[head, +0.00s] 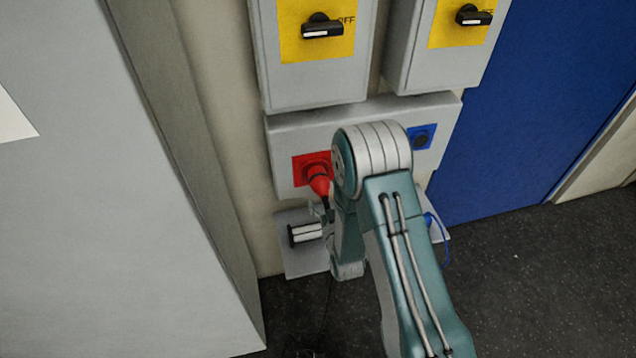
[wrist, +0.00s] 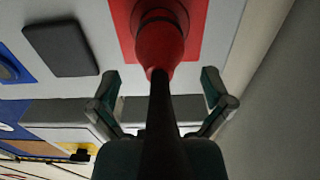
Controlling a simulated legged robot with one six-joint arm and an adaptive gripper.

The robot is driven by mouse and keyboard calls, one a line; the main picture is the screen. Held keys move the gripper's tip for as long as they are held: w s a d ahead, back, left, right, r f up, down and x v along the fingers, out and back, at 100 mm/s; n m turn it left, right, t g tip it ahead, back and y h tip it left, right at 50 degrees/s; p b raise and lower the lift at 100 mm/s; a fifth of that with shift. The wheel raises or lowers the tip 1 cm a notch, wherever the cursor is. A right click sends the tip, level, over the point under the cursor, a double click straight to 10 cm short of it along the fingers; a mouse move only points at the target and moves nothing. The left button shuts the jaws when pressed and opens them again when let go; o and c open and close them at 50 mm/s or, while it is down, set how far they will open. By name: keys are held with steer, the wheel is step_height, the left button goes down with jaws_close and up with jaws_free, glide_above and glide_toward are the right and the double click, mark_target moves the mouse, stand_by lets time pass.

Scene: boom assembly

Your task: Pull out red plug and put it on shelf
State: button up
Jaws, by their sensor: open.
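The red plug (head: 319,182) sits in the red socket (head: 299,172) on a grey wall box, with its black cable hanging down. In the wrist view the red plug (wrist: 160,48) is at the top centre, and its dark cable runs down the middle. My gripper (wrist: 160,88) is open, with one finger on each side of the cable just behind the plug; I see no clear contact. In the head view my gripper (head: 324,212) is just below the plug, partly hidden by my arm. The grey shelf (head: 303,263) is below the box, its middle hidden by my arm.
A blue socket (head: 420,137) is right of my arm on the same box. A blue plug (head: 429,219) with a blue cable is by the shelf's right end. Two switch boxes (head: 312,82) are above. A large grey panel (head: 110,200) stands at the left.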

mark_target(319, 178)
steer(key=x, duration=0.6)
steer(key=shift+w, duration=0.2)
steer(key=shift+w+d+r, duration=0.1)
steer(key=shift+w+r, duration=0.15)
steer(key=shift+w, duration=0.1)
steer(key=shift+a, duration=0.2)
stand_by(0.5)
steer(key=shift+w, duration=0.1)
steer(key=shift+c, duration=0.3)
steer(key=c, duration=1.1)
steer(key=shift+s+d+f, duration=0.1)
steer(key=shift+s+d, duration=0.15)
steer(key=shift+d, duration=0.1)
steer(key=shift+c, duration=0.2)
steer(key=shift+s, duration=0.3)
